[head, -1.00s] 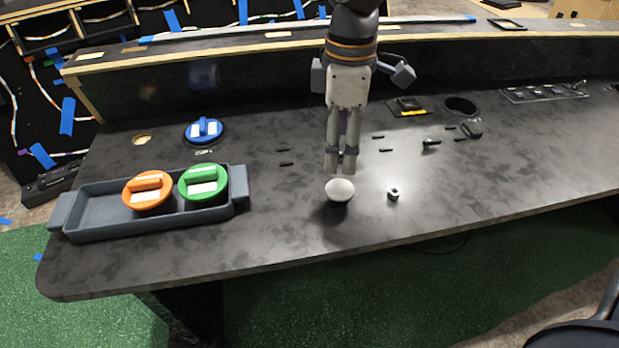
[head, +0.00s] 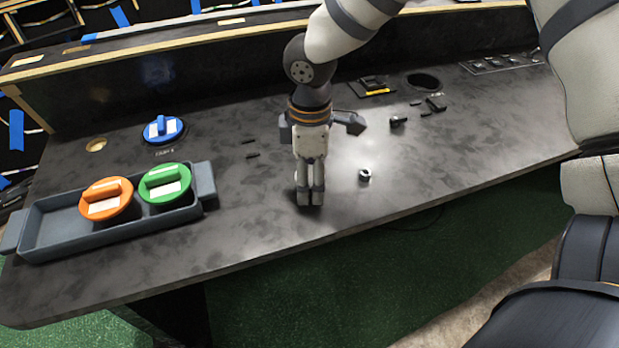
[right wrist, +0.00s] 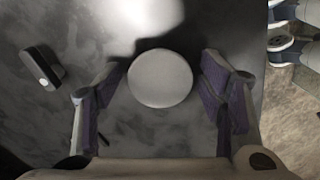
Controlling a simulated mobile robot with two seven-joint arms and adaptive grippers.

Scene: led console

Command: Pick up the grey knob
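The round, pale grey knob (right wrist: 160,78) shows in the right wrist view as a smooth disc between the two fingers of my right gripper (right wrist: 158,100). The fingers stand apart, with a gap on each side of the knob, so the gripper is open and not holding it. In the head view my right gripper (head: 310,198) points down at the console top (head: 250,222), near its front edge. There the knob is hidden behind the fingers. My left gripper is not in view.
A grey tray (head: 120,240) at the left holds an orange-lidded piece (head: 106,198) and a green-lidded piece (head: 165,183). A blue-handled piece (head: 163,130) sits behind it. The console between tray and gripper is clear.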

